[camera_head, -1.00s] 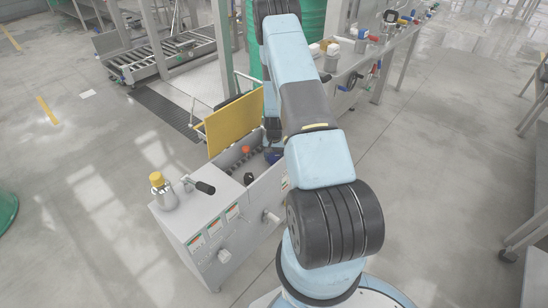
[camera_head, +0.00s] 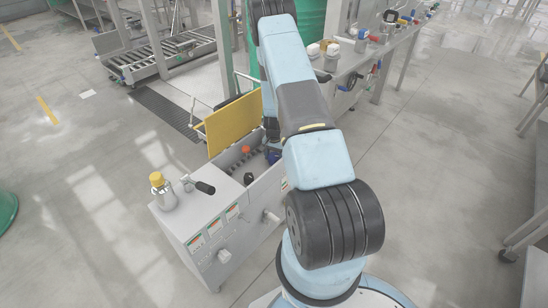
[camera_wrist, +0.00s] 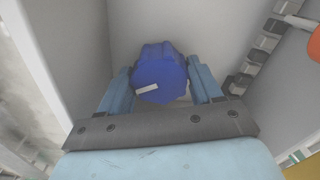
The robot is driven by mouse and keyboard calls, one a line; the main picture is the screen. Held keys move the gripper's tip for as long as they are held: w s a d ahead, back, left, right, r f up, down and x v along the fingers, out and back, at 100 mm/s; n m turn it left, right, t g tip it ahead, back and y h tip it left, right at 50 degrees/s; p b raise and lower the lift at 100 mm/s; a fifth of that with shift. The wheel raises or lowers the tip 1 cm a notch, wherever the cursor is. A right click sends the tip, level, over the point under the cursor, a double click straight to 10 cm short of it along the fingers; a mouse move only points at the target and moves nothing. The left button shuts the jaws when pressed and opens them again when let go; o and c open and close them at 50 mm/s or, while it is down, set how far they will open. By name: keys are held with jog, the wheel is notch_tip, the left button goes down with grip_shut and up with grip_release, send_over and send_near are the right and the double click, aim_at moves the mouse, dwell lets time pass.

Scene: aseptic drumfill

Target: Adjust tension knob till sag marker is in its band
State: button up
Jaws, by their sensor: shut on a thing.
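A blue faceted knob (camera_wrist: 160,72) with a small white mark (camera_wrist: 147,89) on its face shows in the wrist view. My gripper (camera_wrist: 160,84) is shut on this knob, one finger on each side of it. In the head view the blue knob (camera_head: 272,156) is partly seen inside the open cabinet (camera_head: 183,226), next to my arm. A dark chain (camera_wrist: 251,62) runs along the right of the wrist view, with an orange part (camera_wrist: 315,45) at the edge. I cannot make out the sag marker against its band.
The cabinet's yellow lid (camera_head: 233,124) stands open behind the compartment. A black-handled lever (camera_head: 203,187) and a yellow-capped fitting (camera_head: 158,183) are on its top. Grey cabinet walls (camera_wrist: 78,50) surround my gripper closely.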

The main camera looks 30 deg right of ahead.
aim_at(274, 156)
jog(key=o, duration=1)
notch_tip(274, 156, up, 14)
jog(key=shift+f, duration=0.15)
